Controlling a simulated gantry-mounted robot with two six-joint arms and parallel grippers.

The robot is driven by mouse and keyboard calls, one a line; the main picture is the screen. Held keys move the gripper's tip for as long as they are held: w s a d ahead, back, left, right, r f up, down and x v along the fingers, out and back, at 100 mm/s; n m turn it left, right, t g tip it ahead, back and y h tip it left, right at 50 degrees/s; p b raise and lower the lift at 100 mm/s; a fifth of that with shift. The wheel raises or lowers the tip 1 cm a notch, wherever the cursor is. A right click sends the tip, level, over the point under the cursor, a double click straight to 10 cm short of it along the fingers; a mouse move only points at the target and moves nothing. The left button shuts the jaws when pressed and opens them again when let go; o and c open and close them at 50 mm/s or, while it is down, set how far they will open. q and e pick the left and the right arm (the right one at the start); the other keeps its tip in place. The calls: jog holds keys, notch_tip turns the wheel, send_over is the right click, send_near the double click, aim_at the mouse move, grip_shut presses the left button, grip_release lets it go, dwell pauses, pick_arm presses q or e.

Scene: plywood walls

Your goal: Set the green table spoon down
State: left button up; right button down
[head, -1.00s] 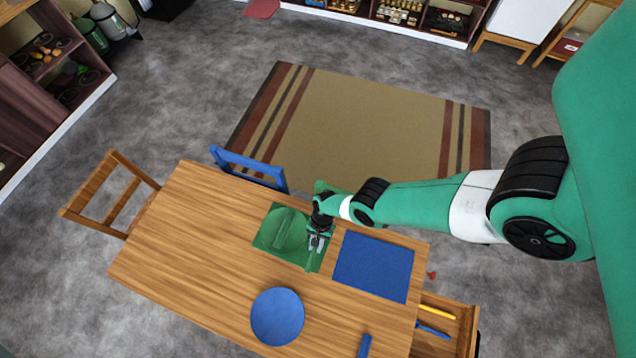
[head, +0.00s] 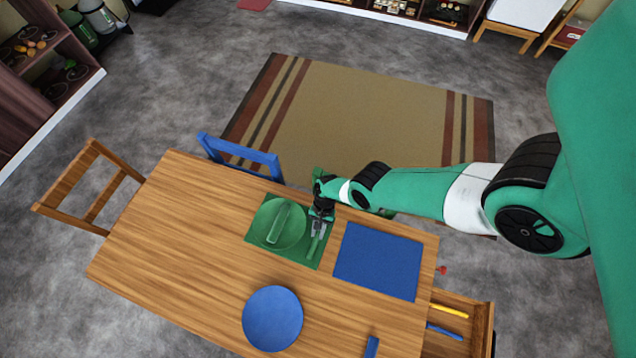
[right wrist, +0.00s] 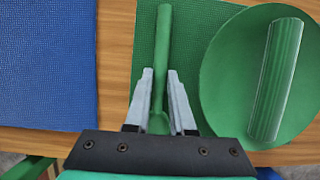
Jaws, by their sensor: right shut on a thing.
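The green table spoon (right wrist: 163,50) is between the fingers of my right gripper (right wrist: 160,100) in the right wrist view, its long handle pointing away from the gripper. Its end near the gripper is partly hidden. In the head view my right gripper (head: 319,230) is over the right side of the green placemat (head: 297,254), to the right of the green plate (head: 293,239). The spoon (head: 313,247) runs toward the mat's near edge. I cannot tell whether it touches the mat. A ribbed green piece (head: 276,222) lies on the plate. My left gripper is not in view.
A blue placemat (head: 378,262) lies right of the green one. A blue plate (head: 272,318) is at the near side of the wooden table (head: 170,240). An open drawer (head: 480,325) holds yellow and blue utensils. A blue chair (head: 245,160) stands behind the table.

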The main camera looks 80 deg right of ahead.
jog(key=shift+f, duration=0.1)
jog(key=c, duration=1.2)
grip_release()
jog(key=shift+f, duration=0.1)
jog(key=o, duration=0.4)
jog(key=shift+o, duration=0.2)
jog(key=p+v, duration=0.9)
jog(key=v, duration=0.3)
jog(key=shift+r, duration=0.25)
